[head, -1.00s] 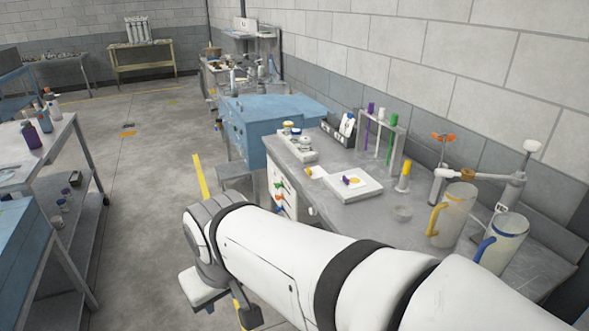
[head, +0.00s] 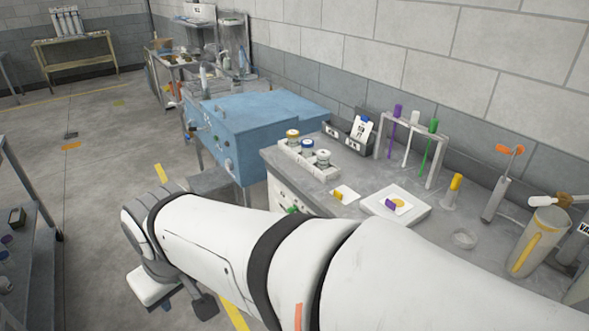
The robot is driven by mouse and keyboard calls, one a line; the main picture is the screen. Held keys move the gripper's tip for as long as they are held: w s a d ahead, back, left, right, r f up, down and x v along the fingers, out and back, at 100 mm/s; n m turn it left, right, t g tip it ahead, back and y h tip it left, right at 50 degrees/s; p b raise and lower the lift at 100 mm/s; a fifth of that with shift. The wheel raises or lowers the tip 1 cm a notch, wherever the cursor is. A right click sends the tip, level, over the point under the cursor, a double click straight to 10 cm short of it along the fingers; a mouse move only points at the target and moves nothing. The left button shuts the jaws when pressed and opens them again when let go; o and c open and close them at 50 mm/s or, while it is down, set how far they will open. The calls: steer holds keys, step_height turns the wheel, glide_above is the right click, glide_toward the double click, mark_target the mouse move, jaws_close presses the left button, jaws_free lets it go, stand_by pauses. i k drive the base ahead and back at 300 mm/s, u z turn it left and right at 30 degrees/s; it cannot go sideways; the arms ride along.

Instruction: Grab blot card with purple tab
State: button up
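The blot card with the purple tab (head: 398,204) lies on a white square tray (head: 418,218) on the grey bench. It is a small white card with a yellow-brown spot and a purple tab at its left. Another white card with a yellow tab (head: 345,194) lies on the bench just left of the tray. My white arm crosses the lower part of the head view, in front of the bench. Part of my gripper (head: 172,296) shows at the lower left, away from the bench and the cards.
A holder with several capped jars (head: 306,158) stands left of the cards. A rack with purple, white and green sticks (head: 408,148) stands behind them. A yellow-topped holder (head: 452,191), a clear dish (head: 464,238) and a yellow-handled jug (head: 537,243) are to the right.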

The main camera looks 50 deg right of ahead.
mark_target(399, 206)
steer(key=i, duration=1.55)
steer(key=z, duration=2.25)
steer(key=k, duration=0.1)
steer(key=z, duration=1.75)
steer(key=i, duration=1)
steer(key=z, duration=0.05)
